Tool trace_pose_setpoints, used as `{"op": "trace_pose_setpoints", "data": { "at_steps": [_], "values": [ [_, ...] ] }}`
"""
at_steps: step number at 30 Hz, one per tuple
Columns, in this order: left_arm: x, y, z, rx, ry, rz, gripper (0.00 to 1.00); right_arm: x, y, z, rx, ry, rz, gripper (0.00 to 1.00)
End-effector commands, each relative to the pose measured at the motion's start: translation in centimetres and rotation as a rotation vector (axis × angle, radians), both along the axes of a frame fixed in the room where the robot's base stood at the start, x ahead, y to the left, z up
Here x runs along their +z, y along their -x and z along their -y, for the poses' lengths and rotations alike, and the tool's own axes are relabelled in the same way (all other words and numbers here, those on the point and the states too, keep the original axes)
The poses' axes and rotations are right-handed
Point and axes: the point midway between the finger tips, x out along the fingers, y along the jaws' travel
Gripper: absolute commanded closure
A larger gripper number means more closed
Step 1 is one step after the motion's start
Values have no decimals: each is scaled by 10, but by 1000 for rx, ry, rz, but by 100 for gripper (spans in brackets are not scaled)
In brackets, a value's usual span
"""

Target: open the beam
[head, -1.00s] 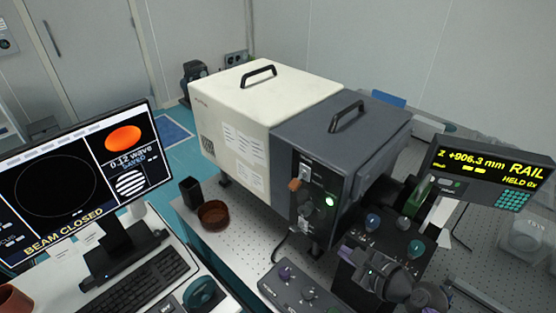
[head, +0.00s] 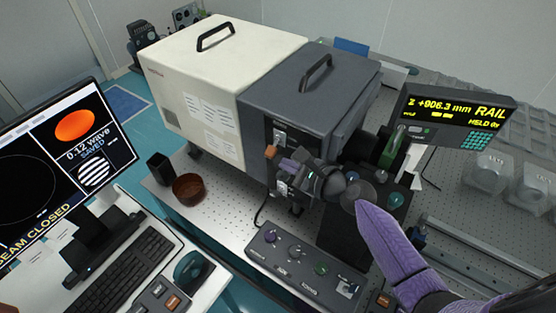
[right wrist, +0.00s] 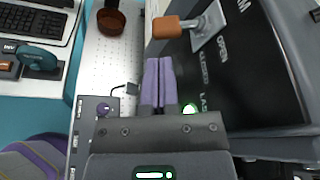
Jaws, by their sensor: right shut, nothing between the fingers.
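The beam lever with its orange-brown knob (head: 270,152) is on the dark front panel of the grey housing (head: 300,95). In the right wrist view the knob (right wrist: 168,27) sits at the end of a metal arm on a plate (right wrist: 208,28), above labels reading OPEN and CLOSED. My right gripper (head: 286,165) is shut and empty in front of this panel. In the right wrist view its purple fingertips (right wrist: 158,65) are just below the knob and appear apart from it. The monitor (head: 60,175) reads BEAM CLOSED. My left gripper is not in view.
A control box with knobs (head: 303,262) lies below the gripper. A brown bowl (head: 188,189) and a black holder (head: 159,168) stand left of the housing on the perforated table. A rail display (head: 455,118) stands at right, and a keyboard (head: 120,272) at left.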

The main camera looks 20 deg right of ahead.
Motion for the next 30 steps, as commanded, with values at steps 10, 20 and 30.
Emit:
{"op": "trace_pose_setpoints", "data": {
  "at_steps": [10, 20, 30],
  "values": [
    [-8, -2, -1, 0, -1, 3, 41, -10, -29, -16, 1, 0, -1, 100],
    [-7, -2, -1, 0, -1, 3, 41, -10, -29, -16, 1, -1, -2, 100],
    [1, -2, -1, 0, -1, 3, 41, -7, -28, -17, 1, -50, -40, 100]
  ]
}}
